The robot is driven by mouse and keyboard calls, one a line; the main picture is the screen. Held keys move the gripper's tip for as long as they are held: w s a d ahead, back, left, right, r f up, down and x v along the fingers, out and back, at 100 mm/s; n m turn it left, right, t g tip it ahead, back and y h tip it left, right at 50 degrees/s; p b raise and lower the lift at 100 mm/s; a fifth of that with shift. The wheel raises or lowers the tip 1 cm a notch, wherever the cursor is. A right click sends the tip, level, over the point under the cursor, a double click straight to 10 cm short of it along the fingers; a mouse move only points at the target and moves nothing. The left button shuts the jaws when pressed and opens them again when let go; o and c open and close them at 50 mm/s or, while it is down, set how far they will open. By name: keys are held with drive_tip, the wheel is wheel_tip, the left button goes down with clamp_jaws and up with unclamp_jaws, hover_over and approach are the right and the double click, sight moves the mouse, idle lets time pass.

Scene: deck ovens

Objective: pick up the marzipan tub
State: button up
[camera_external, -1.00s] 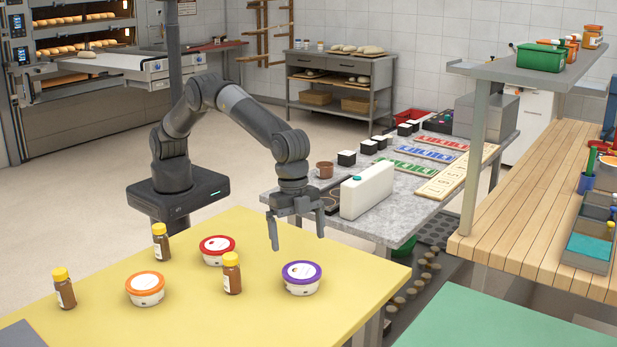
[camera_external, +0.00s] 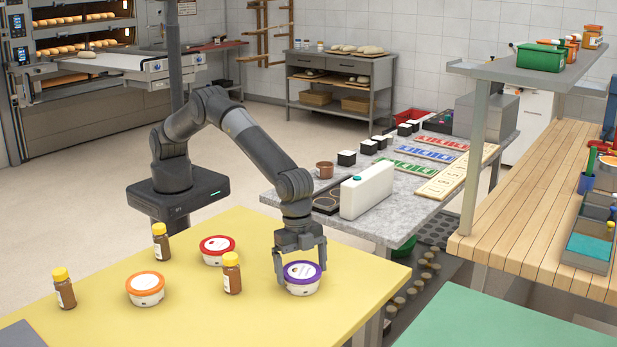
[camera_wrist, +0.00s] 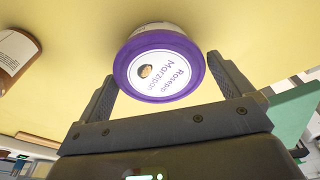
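The marzipan tub (camera_external: 302,287) is a white round tub with a purple-rimmed lid, upright on the yellow table (camera_external: 225,315). In the wrist view the tub (camera_wrist: 160,68) shows its lid with the word "Marzipan". My gripper (camera_external: 301,274) is down at the tub with one finger on each side of it. In the wrist view the fingers of my gripper (camera_wrist: 160,72) are spread wide beside the lid, with what looks like a narrow gap at each side. Whether either finger touches the tub's wall is hard to see.
A red-lidded tub (camera_external: 217,251) and an orange-lidded tub (camera_external: 145,289) stand to the left. Yellow-capped bottles (camera_external: 232,273), (camera_external: 161,242), (camera_external: 64,288) stand among them. A grey stone counter (camera_external: 375,222) with a white jug (camera_external: 367,191) lies behind. The table's front right is clear.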

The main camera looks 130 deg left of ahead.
drive_tip(key=c, duration=0.7)
drive_tip(key=shift+r, duration=0.15)
